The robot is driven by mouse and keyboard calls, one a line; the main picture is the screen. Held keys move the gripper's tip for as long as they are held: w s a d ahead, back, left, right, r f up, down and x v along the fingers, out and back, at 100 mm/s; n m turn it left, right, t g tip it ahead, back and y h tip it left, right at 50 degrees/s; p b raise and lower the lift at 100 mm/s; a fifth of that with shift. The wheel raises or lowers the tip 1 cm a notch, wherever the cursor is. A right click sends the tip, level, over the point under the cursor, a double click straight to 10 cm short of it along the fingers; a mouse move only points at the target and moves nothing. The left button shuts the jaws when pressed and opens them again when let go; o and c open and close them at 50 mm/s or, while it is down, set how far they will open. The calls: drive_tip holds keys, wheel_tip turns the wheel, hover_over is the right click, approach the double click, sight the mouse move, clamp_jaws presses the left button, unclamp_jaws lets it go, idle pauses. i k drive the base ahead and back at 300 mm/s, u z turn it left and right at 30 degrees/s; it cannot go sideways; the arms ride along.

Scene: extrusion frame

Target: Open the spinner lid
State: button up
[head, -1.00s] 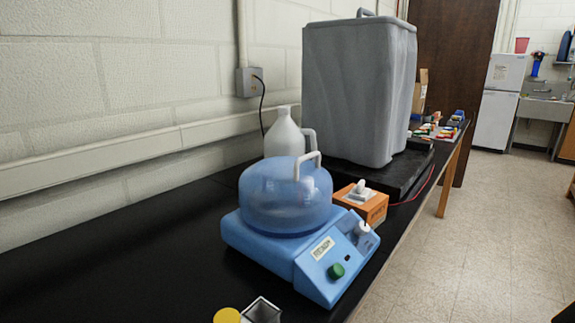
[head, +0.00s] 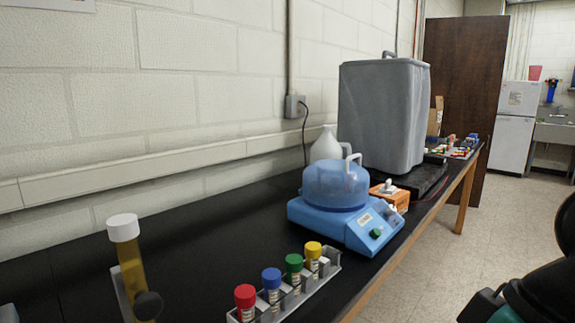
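The spinner (head: 350,228) is a light blue machine on the black bench, right of centre in the head view. Its lid (head: 336,184) is a translucent blue dome with a pale handle (head: 350,162) on top. The lid sits down on the spinner's body, closed. A green knob (head: 376,232) and a label are on the sloped front panel. Dark shapes at the lower right look like part of my arm, well apart from the spinner. My gripper's fingertips do not show.
A rack (head: 290,295) of tubes with red, blue, green and yellow caps stands in front of the spinner. A tall white-capped yellowish tube (head: 127,260) is at left. Behind are an orange box (head: 392,196), a white jug (head: 325,148) and a large grey bin (head: 380,115). Floor is open at right.

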sight(358, 195)
drive_tip(key=u, duration=0.3)
drive_tip(key=k, duration=0.4)
drive_tip(key=z, duration=0.95)
drive_tip(key=i, duration=1.2)
drive_tip(key=u, duration=0.3)
